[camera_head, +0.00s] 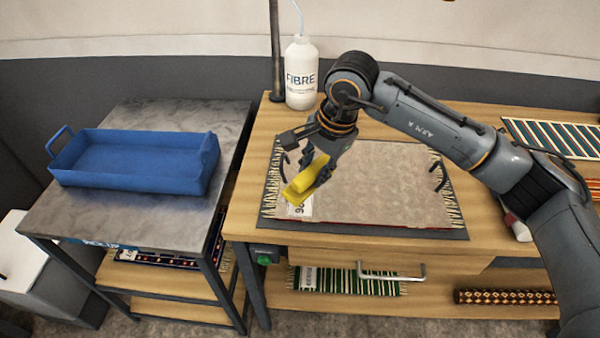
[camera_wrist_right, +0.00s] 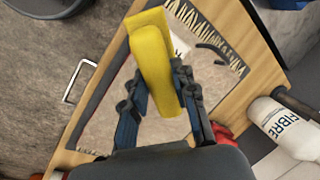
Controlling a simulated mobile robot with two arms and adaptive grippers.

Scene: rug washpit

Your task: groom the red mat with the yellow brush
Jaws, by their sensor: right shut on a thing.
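The yellow brush (camera_head: 306,176) is in my right gripper (camera_head: 316,168), held over the left part of a mat on the wooden bench. In the right wrist view the brush (camera_wrist_right: 155,62) sits between the two fingers, which are shut on it. The mat (camera_head: 385,185) looks grey-beige on top, with a thin red edge and pale fringes at its left and right ends. It lies flat on a dark board. A white label shows at its left, partly behind the brush. Whether the brush touches the mat I cannot tell. My left gripper is not in view.
A white FIBRE bottle (camera_head: 301,75) stands behind the mat. A blue tray (camera_head: 135,180) sits on the grey table at left. A striped mat (camera_head: 555,137) lies at the bench's right. Below are a drawer handle (camera_head: 391,273), a green striped mat (camera_head: 340,281) and a patterned roll (camera_head: 505,297).

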